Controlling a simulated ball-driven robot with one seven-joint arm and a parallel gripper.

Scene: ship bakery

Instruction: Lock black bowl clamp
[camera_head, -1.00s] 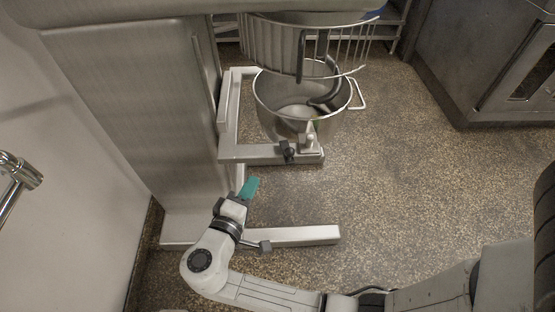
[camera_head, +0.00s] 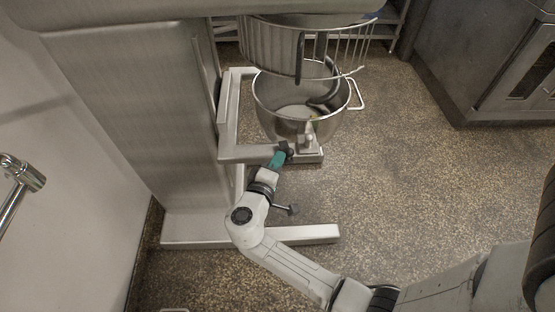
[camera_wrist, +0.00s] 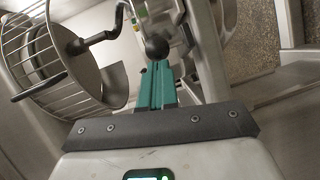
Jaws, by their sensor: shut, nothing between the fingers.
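The black clamp (camera_head: 285,149) sits on the near arm of the mixer's bowl support, beside the steel bowl (camera_head: 270,108). In the wrist view the clamp's round black knob (camera_wrist: 157,46) shows just beyond my fingertips. My gripper (camera_head: 277,158) has teal fingers, and in the head view its tips are at the clamp, partly covering it. In the wrist view the fingers (camera_wrist: 156,72) are closed together with nothing between them. I cannot tell whether the tips touch the knob.
The mixer's tall steel column (camera_head: 165,120) stands to the left, with a base leg (camera_head: 310,234) along the floor. A wire guard (camera_head: 345,48) hangs above the bowl. A steel oven (camera_head: 490,60) stands at the back right. The floor (camera_head: 410,170) right of the mixer is clear.

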